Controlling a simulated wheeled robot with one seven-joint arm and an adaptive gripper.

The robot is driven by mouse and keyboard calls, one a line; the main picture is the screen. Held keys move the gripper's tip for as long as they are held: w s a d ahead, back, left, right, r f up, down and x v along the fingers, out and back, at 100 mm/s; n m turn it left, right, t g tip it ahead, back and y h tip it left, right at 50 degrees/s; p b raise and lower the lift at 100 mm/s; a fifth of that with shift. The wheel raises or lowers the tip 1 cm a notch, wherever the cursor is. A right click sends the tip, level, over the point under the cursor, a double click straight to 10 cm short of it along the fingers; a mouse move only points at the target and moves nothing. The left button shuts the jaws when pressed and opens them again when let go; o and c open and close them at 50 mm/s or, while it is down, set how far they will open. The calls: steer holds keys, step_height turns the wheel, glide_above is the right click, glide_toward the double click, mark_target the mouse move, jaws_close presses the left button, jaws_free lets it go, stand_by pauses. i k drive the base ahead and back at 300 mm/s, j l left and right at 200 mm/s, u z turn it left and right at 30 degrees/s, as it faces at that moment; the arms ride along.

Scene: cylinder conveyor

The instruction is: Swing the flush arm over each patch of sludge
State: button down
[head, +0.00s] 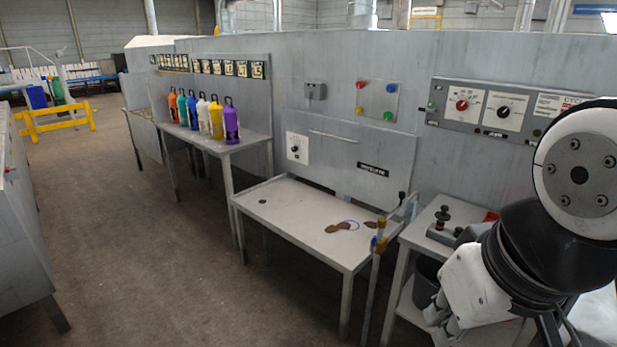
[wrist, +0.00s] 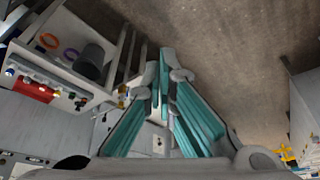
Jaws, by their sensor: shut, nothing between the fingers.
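Brown sludge patches (head: 338,227) lie on the pale table (head: 290,213) in the head view, towards its right end. Another brown patch (head: 371,224) lies just right of them, with a thin blue curved line between. What looks like the flush arm (head: 381,236), a post with yellow-brown and blue fittings and a grey rod with a dark tip, stands at the table's right end. My gripper (head: 444,322) is low at the right, apart from the table and the flush arm. In the wrist view my gripper (wrist: 164,72) has its fingers together, with nothing between them.
A side stand (head: 420,236) with a black-knobbed fitting and red item is right of the table. A dark bucket (wrist: 89,61) sits by it. Several coloured bottles (head: 202,115) stand on a further table. A control panel (head: 490,108) is on the wall.

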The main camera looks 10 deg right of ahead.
mark_target(382, 222)
steer(key=i+l, duration=0.2)
steer(key=i, duration=0.35)
steer(key=i+l+z, duration=0.1)
steer(key=i, duration=0.4)
steer(key=i+l, duration=0.25)
steer(key=i, duration=0.3)
steer(key=i+l+z, duration=0.1)
steer(key=i, duration=0.45)
